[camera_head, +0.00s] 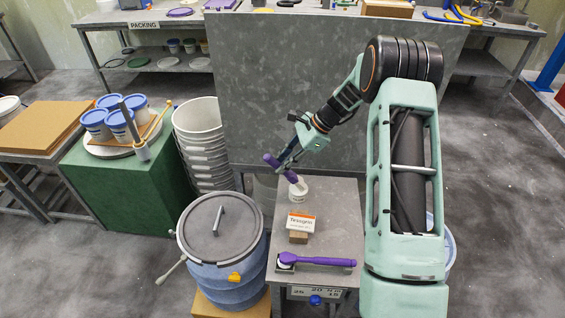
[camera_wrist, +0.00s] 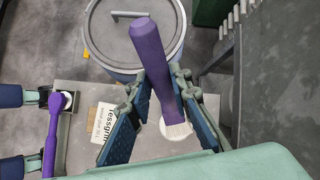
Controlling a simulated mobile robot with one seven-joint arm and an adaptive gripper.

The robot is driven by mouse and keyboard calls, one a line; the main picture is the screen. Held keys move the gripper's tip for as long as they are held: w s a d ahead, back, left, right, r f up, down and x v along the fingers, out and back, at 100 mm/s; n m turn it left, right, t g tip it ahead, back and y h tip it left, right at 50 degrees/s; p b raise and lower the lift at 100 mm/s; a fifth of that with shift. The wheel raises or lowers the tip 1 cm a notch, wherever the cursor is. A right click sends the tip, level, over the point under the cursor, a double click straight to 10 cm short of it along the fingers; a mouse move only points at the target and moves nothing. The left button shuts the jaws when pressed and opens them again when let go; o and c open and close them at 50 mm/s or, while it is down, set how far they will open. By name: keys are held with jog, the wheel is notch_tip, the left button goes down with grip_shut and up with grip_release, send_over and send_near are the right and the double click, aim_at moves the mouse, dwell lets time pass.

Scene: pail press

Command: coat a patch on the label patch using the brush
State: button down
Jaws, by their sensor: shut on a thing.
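The brush has a thick purple handle (camera_head: 272,160) and pale bristles (camera_wrist: 176,130). My gripper (camera_head: 285,168) is shut on the purple handle, which also lies between my fingers in the wrist view (camera_wrist: 158,78). The brush is tilted, bristles down, at a small white pot (camera_head: 298,194) at the back of the grey bench. I cannot tell whether the bristles are inside the pot or just above it. The label patch (camera_head: 300,223) is a white and orange printed card, leaning on a small wooden block (camera_head: 298,237) in front of the pot. It also shows in the wrist view (camera_wrist: 103,122).
A purple-handled tool (camera_head: 318,262) lies at the bench's front edge. A lidded blue drum (camera_head: 226,280) stands left of the bench, with stacked grey pails (camera_head: 203,150) behind it. A tall grey panel (camera_head: 340,90) rises behind the bench. Bare bench top (camera_head: 341,215) lies right of the card.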

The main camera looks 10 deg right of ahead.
jog(key=shift+r+p, duration=2.15)
jog(key=shift+r, duration=1.3)
